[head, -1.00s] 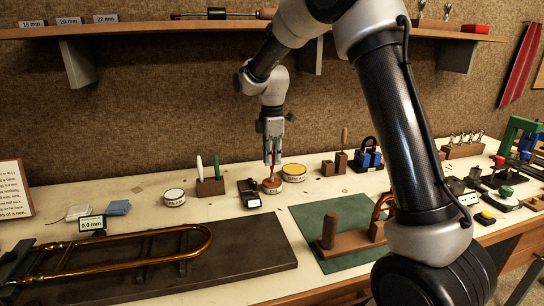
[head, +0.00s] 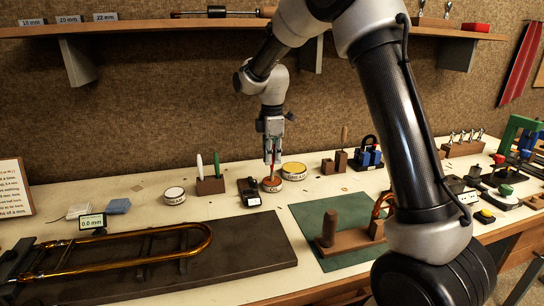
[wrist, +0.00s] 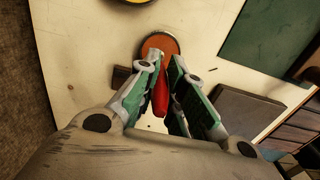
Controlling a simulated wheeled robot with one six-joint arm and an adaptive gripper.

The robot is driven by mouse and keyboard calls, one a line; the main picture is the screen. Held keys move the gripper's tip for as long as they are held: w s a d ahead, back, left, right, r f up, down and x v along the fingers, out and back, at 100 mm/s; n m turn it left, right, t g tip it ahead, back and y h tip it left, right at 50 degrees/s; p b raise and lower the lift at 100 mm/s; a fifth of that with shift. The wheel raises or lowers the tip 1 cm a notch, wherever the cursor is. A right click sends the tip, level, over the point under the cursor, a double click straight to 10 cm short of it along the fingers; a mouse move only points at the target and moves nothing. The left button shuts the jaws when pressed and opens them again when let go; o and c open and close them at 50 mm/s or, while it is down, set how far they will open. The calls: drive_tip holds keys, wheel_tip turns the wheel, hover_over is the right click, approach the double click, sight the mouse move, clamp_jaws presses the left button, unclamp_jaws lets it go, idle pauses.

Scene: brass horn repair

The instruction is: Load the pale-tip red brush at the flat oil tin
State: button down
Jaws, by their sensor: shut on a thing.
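My gripper (head: 272,158) is shut on the red brush (wrist: 161,95), which it holds upright with the tip end down. In the head view a short red length of the brush (head: 271,171) shows below the fingers. A small round flat tin with an orange-red top (head: 272,186) stands right under the brush; it also shows in the wrist view (wrist: 168,42) just past the fingertips. Its label is too small to read, so I cannot confirm it is the oil tin. The brush's tip is hidden, and I cannot tell if it touches the tin.
A yellow-topped tin (head: 294,172) stands close behind on the right. A dark small device (head: 249,192) stands close on the left. A brown holder (head: 210,186) with white and green brushes and a pale-topped tin (head: 174,195) are further left. A green mat (head: 316,215) lies front right.

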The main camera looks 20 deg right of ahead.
drive_tip(key=shift+r, duration=3.5)
drive_tip(key=shift+s, duration=0.1)
